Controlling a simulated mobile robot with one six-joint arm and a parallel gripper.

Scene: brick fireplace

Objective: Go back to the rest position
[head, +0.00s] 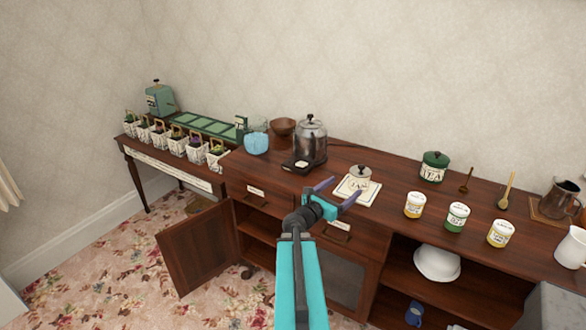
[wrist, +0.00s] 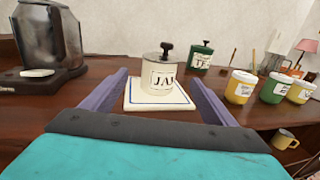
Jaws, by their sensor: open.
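My gripper (head: 337,190) is open and empty in front of the sideboard's top. In the wrist view its two purple fingers (wrist: 155,100) stand to either side of a white jar (wrist: 158,78) with a dark knob, its label partly readable as "JA". The jar (head: 358,178) stands upright on a white square mat (head: 349,197) with a blue border. The fingers are not closed on it. From these views I cannot tell whether either finger touches the mat.
A kettle (head: 311,142) stands left of the jar, a green tea tin (head: 434,167) behind right. Small labelled jars (head: 457,217) and a metal jug (head: 559,200) stand further right. An open cabinet door (head: 201,246) juts out at lower left. A white bowl (head: 437,263) sits on a shelf below.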

